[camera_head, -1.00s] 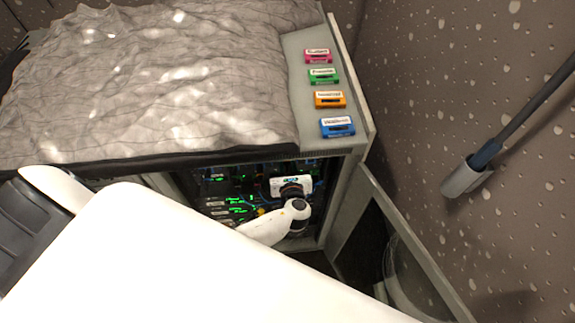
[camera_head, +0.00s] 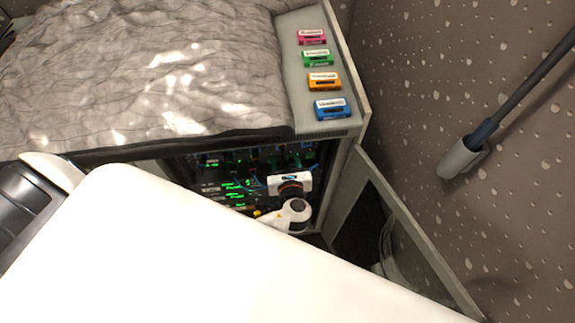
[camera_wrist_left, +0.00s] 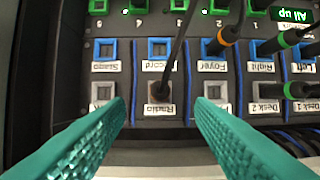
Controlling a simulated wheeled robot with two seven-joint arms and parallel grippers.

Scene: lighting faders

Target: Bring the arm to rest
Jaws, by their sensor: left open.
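My left arm crosses the head view from the left, and its white forearm covers much of the lower picture. My left gripper (camera_head: 290,184) is in front of the open cabinet; its fingers are hidden there. In the left wrist view the two teal fingers of the left gripper (camera_wrist_left: 160,104) stand apart, with nothing held between them. Beyond them is a panel (camera_wrist_left: 132,75) with labelled square blocks and cables, the labels upside down. The block marked Radio (camera_wrist_left: 159,92) shows between the fingertips, with a dark cable in front of it. My right gripper is not in view.
Pink (camera_head: 312,37), green (camera_head: 317,58), orange (camera_head: 324,81) and blue (camera_head: 332,109) labelled cases lie on the cabinet top beside a grey quilted cover (camera_head: 150,75). An open door (camera_head: 400,225) stands right of the cabinet. A speckled wall (camera_head: 440,60) bounds the right.

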